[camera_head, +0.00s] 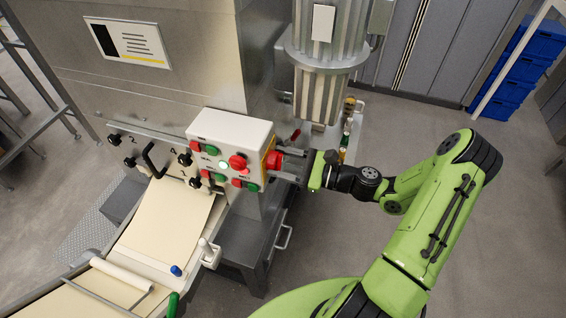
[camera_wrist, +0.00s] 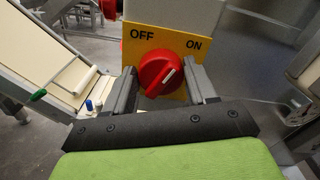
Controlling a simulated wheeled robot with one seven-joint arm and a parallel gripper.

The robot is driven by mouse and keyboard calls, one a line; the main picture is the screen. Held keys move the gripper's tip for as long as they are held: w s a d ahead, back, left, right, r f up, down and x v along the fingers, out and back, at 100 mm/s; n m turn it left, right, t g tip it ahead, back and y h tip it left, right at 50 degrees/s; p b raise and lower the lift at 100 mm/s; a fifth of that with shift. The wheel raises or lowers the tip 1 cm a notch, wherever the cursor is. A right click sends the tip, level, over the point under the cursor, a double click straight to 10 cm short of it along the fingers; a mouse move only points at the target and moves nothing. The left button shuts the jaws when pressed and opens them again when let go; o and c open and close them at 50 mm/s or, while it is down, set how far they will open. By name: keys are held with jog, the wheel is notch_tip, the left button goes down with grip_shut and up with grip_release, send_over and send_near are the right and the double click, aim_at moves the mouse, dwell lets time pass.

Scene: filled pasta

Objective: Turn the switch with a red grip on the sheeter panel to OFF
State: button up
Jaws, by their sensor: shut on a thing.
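The switch's red grip (camera_head: 273,160) is on the right side face of the white sheeter panel box (camera_head: 232,127). In the wrist view the round red grip (camera_wrist: 158,76) sits on a yellow plate (camera_wrist: 143,41) marked OFF at the upper left and ON at the upper right. Its white line slants up and right, toward ON. My gripper (camera_head: 285,166) reaches in from the right, level with the grip. In the wrist view my gripper (camera_wrist: 161,80) has one finger on each side of the red grip and is shut on it.
The panel's front face has red and green buttons and a lit white one (camera_head: 223,165). Black knobs and a black handle (camera_head: 154,160) are to its left, above the dough sheet (camera_head: 165,222). A ribbed metal column (camera_head: 320,92) stands behind my gripper. Open floor lies to the right.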

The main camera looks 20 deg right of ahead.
jog(key=n+b, duration=0.1)
jog(key=n, duration=0.2)
jog(key=shift+f+n, duration=0.15)
jog(key=shift+n, duration=0.25)
jog(key=n+b, duration=0.2)
jog(key=n, duration=0.1)
jog(key=shift+s+a+f+n+b, duration=0.1)
jog(key=shift+f+n+b, duration=0.05)
jog(key=shift+n+b, duration=0.15)
jog(key=n+b, duration=0.2)
jog(key=n, duration=0.1)
jog(key=shift+f+n, duration=0.1)
jog(key=shift+n, duration=0.2)
jog(key=shift+n+b, duration=1.1)
jog(key=shift+n, duration=0.4)
jog(key=o, duration=1)
